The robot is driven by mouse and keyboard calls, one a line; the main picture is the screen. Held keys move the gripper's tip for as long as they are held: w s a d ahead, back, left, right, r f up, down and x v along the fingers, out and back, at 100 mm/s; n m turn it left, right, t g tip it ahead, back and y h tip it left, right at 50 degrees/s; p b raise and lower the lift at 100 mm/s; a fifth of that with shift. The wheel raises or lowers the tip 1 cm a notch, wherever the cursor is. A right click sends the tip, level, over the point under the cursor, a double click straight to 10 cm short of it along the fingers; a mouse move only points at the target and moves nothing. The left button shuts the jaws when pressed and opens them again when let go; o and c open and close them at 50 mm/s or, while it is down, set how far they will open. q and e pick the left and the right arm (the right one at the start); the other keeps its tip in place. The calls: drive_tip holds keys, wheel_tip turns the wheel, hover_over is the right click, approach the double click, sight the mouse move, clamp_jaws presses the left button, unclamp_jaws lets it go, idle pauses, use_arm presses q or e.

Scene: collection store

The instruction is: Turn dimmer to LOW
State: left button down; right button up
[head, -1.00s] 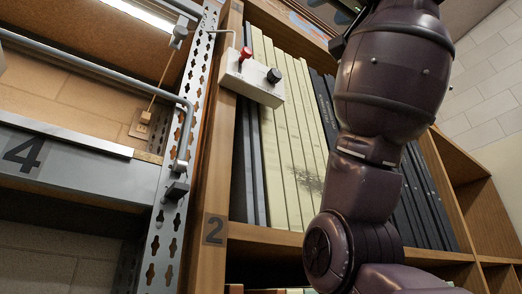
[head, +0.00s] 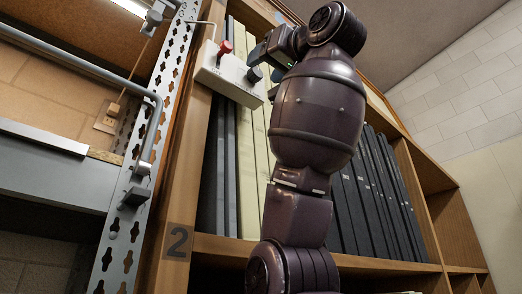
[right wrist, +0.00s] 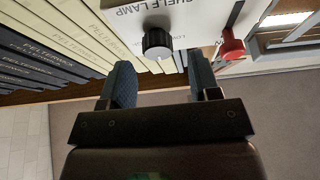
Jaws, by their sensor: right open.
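The white control box (head: 229,76) is fixed to the shelf upright at upper centre. It carries a black round knob (head: 254,75) and a red lever (head: 225,47). In the right wrist view the black knob (right wrist: 157,42) sits under the lettering "SHELF LAMP", and the red lever (right wrist: 232,46) is to its right. My right gripper (head: 262,58) is at the knob's side of the box. In the right wrist view my right gripper (right wrist: 160,76) is open and empty, its fingers pointing at the knob, which lies just beyond and between them. The knob's setting is not readable. My left gripper is out of view.
The wooden shelf (head: 340,258) holds pale and dark binders (head: 232,165) below the box. A perforated metal post (head: 130,190) and a grey rail (head: 75,65) stand at left. A socket (head: 108,118) is on the wall behind.

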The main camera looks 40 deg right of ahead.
sight(254, 75)
drive_tip(key=shift+x, duration=1.15)
drive_tip(key=shift+w+d+p, duration=0.15)
drive_tip(key=shift+w+p, duration=0.05)
drive_tip(key=shift+p, duration=0.1)
drive_tip(key=c, duration=0.9)
